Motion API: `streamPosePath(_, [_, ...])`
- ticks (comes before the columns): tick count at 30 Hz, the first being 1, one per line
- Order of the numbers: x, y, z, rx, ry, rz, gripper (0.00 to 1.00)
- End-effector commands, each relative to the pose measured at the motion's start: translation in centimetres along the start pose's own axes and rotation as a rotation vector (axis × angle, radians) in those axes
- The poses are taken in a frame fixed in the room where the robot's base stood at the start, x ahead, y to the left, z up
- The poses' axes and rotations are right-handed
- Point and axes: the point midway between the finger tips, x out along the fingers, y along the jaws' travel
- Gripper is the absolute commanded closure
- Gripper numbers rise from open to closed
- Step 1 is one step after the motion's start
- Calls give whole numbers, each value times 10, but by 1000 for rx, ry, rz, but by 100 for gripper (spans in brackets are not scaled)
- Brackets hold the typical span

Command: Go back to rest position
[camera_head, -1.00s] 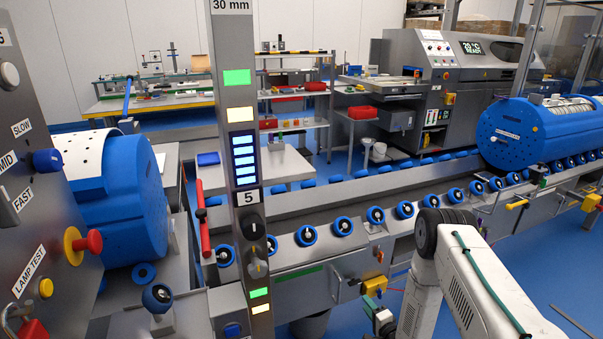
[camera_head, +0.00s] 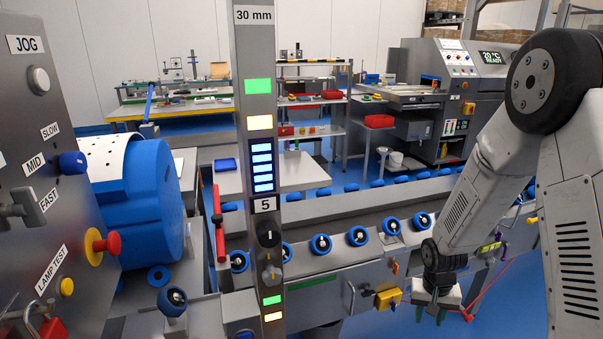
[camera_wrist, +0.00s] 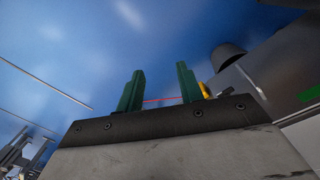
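My gripper (camera_head: 431,312) hangs at the lower right of the head view, pointing down in front of the roller conveyor (camera_head: 345,278). In the wrist view its two green fingers (camera_wrist: 158,88) stand well apart. Nothing sits between them; only blue floor and a thin red line show behind. My arm comes in from the right edge of the head view, bent at a dark joint, and hides part of the conveyor.
A control panel (camera_head: 40,135) with knobs and buttons stands close at left, beside a blue drum (camera_head: 150,200). A grey post (camera_head: 255,60) with lit displays rises left of centre. A yellow box (camera_head: 388,298) is fixed to the conveyor front near my gripper. Blue floor (camera_head: 385,325) shows below.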

Motion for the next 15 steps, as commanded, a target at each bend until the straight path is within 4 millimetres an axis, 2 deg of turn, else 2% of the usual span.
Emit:
streamPosePath(1, [-28,2,11,-22,-20,10,63])
streamPosePath(6, [-105,12,58,-101,-110,31,63])
streamPosePath(12, [-182,20,121,-179,-182,25,63])
streamPosePath(15, [-215,24,152,-212,-199,14,63])
